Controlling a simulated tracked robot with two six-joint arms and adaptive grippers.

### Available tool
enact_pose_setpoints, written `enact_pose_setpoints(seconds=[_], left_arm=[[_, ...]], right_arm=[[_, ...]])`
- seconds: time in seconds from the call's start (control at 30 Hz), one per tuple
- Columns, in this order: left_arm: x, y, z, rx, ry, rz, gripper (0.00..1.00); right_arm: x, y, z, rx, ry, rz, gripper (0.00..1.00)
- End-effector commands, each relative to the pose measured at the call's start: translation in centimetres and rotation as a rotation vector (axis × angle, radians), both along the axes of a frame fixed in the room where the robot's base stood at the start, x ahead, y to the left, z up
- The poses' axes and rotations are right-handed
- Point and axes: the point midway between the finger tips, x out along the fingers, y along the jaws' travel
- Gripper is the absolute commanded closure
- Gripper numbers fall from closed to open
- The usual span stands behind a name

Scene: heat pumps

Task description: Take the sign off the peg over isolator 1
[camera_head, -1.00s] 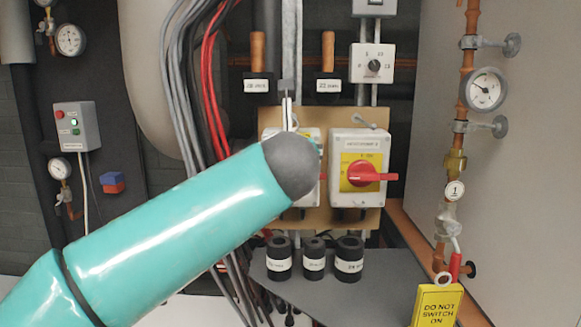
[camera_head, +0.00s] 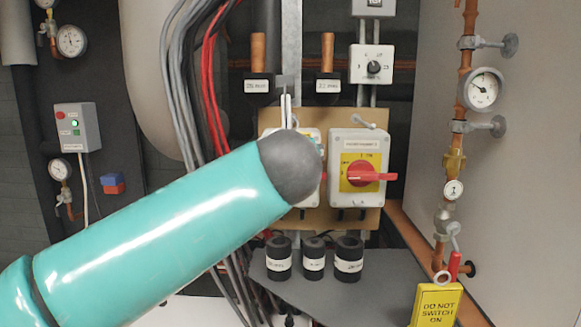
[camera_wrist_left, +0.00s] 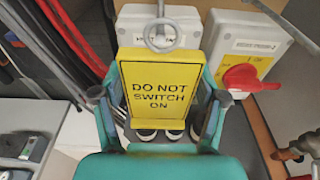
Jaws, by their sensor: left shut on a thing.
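The yellow DO NOT SWITCH ON sign (camera_wrist_left: 158,97) hangs upright between the two fingers of my left gripper (camera_wrist_left: 160,97) in the left wrist view. The fingers are shut on its side edges. A grey ring (camera_wrist_left: 160,33) is at the sign's top, with a grey bar above it; I cannot tell whether the ring is still around the peg. A white isolator box (camera_wrist_left: 133,32) is behind the sign. In the head view, my left arm covers the gripper, the sign and most of the left isolator (camera_head: 312,134). My right gripper is not in view.
The second isolator (camera_head: 357,150), with a red handle, is just to the right. Black-capped parts (camera_head: 313,258) stand on a grey shelf below. Another yellow sign (camera_head: 436,304) is at lower right. Cables (camera_head: 190,100) run down on the left.

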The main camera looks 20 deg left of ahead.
Motion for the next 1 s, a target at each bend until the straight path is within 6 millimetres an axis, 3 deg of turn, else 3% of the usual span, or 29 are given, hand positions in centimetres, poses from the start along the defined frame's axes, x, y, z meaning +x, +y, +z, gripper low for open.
enact_pose_setpoints(seconds=[1.0], left_arm=[[-4.0,-1.2,0.1,0.001,0.0,-0.001,0.52]], right_arm=[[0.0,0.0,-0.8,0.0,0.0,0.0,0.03]])
